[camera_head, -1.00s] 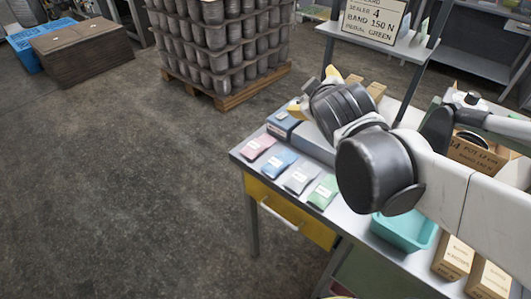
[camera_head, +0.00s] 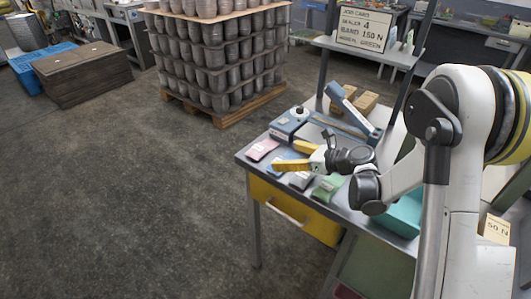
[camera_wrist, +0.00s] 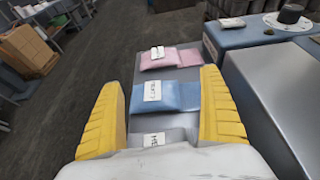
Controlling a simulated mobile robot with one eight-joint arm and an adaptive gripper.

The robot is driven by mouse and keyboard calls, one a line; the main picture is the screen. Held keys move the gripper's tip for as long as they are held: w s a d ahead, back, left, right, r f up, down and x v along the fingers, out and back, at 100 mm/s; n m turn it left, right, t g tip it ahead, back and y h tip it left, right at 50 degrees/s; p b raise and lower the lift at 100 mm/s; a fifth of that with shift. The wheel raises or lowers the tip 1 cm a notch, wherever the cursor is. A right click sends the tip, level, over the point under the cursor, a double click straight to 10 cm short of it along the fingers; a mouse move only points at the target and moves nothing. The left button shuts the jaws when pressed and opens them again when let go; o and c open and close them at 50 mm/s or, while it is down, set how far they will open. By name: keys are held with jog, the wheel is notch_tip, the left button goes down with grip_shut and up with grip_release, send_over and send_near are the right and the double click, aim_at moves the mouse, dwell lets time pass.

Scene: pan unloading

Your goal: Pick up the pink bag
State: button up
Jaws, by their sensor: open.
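The pink bag (camera_head: 262,149) lies flat at the left front corner of the metal table (camera_head: 243,157). In the wrist view the pink bag (camera_wrist: 170,58) carries a white label and is the farthest in a row of bags. My gripper (camera_head: 291,156) has yellow fingers and is open and empty, above the blue bag (camera_head: 281,165). In the wrist view the open fingers (camera_wrist: 170,112) frame the blue bag (camera_wrist: 168,97), with the pink bag just beyond them. A grey bag (camera_head: 300,180) is partly hidden under my gripper.
A green bag (camera_head: 327,188) lies to the right in the row. A blue-grey sealing device (camera_head: 290,122) stands behind the bags. A teal bin (camera_head: 403,215) is at the right. Open floor lies left of the table.

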aim_at(264, 151)
jog(key=b+x, duration=0.1)
jog(key=x, duration=0.4)
jog(key=shift+w+a, duration=0.1)
jog(key=b+x, duration=0.1)
jog(key=x, duration=0.2)
jog(key=b+x, duration=0.1)
jog(key=x, duration=0.1)
jog(key=shift+a+r+b, duration=0.2)
jog(key=shift+r+b, duration=0.05)
jog(key=shift+b, duration=0.05)
jog(key=shift+r, duration=0.1)
jog(key=c, duration=1.3)
